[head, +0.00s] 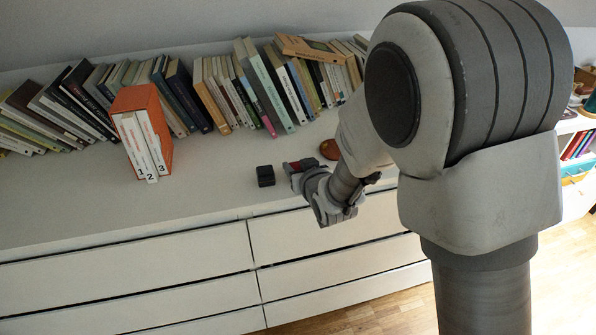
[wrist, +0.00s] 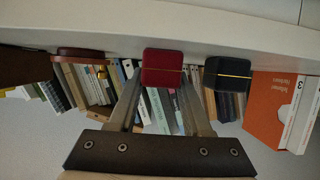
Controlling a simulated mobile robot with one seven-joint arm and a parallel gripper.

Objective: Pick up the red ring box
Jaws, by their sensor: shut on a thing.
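The red ring box (wrist: 162,62) is a small dark red cube with a thin gold line, between my fingers in the wrist view. In the head view only a bit of its red (head: 296,166) shows at my gripper (head: 299,168), which hides much of the rest. My gripper (wrist: 161,84) is shut on the box, a finger on each side. I cannot tell whether the box touches the white top or is just above it.
A black box (head: 265,176) stands close by on the white dresser top (head: 205,195); it also shows in the wrist view (wrist: 228,74). A brown round thing (head: 329,149) lies behind my gripper. An orange book case (head: 142,130) and leaning books (head: 255,85) stand behind.

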